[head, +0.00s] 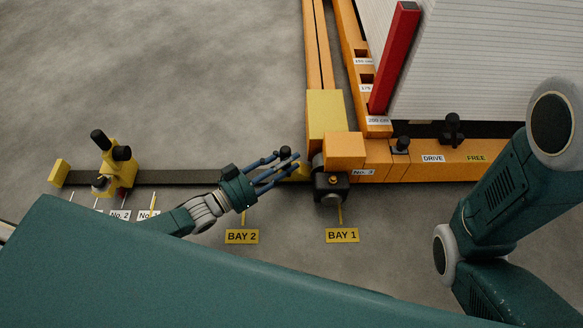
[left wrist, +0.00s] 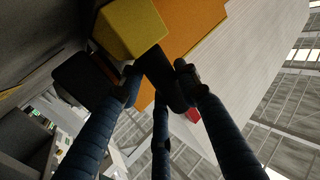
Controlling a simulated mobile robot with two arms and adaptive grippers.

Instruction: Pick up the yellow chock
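In the head view a small yellow piece (head: 300,173), which looks like the chock, sits at the rail's right end beside the orange gantry. A black knob (head: 285,153) stands beside it; whether they are joined is unclear. My left gripper (head: 284,168) reaches in from the left, its fingers spread and partly covering the yellow piece. In the left wrist view a dark cylinder (left wrist: 163,80) lies between the fingertips, with a yellow block (left wrist: 132,30) beyond. I see no clear closed grip. My right gripper is out of view.
The dark rail (head: 170,178) carries a yellow stop unit (head: 120,168) with black knobs and ends at a yellow block (head: 59,172). The orange gantry (head: 410,165) bears a white stack (head: 480,60) and a red bar (head: 395,60). BAY labels (head: 242,236) lie in front.

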